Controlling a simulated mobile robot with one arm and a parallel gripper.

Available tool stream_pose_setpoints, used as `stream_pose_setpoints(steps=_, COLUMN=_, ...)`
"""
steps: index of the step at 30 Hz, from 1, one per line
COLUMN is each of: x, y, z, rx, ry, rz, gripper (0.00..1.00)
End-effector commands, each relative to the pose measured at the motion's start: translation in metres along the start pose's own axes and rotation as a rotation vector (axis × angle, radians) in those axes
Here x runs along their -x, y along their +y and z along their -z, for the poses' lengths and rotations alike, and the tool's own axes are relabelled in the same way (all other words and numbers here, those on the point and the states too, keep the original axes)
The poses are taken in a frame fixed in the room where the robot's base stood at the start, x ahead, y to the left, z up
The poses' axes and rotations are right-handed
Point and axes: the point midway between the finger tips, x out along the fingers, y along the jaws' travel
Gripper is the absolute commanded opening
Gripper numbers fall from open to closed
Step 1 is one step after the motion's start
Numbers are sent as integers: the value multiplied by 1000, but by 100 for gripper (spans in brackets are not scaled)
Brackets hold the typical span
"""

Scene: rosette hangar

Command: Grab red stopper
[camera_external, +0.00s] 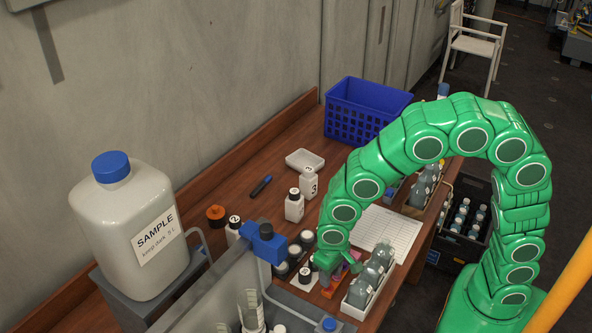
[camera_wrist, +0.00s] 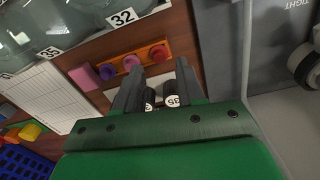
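A red stopper (camera_wrist: 158,53) sits at one end of an orange holder (camera_wrist: 145,57) in the wrist view, just beyond my fingertips. Pink and purple stoppers (camera_wrist: 107,71) are beside it along the holder. My gripper (camera_wrist: 157,66) points down at the table with its two dark fingers apart, and nothing shows clamped between them. In the external view my gripper (camera_external: 326,277) is low over the table by the orange holder (camera_external: 331,290), which it partly hides. I cannot single out the red stopper there.
A white tray of grey bottles (camera_external: 370,278) stands close on the right of my gripper. Dark jars (camera_external: 295,253) and white bottles (camera_external: 294,206) stand close on the left. A blue basket (camera_external: 365,110) is at the back.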

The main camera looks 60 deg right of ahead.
Motion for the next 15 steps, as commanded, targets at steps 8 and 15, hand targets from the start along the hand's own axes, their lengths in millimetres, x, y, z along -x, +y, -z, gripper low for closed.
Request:
stream_pose_setpoints(steps=8, x=-30, y=2, z=3, rx=0, ry=-4, rz=-3, gripper=39)
stream_pose_setpoints(steps=15, x=-48, y=2, z=3, rx=0, ry=-2, rz=-1, gripper=39)
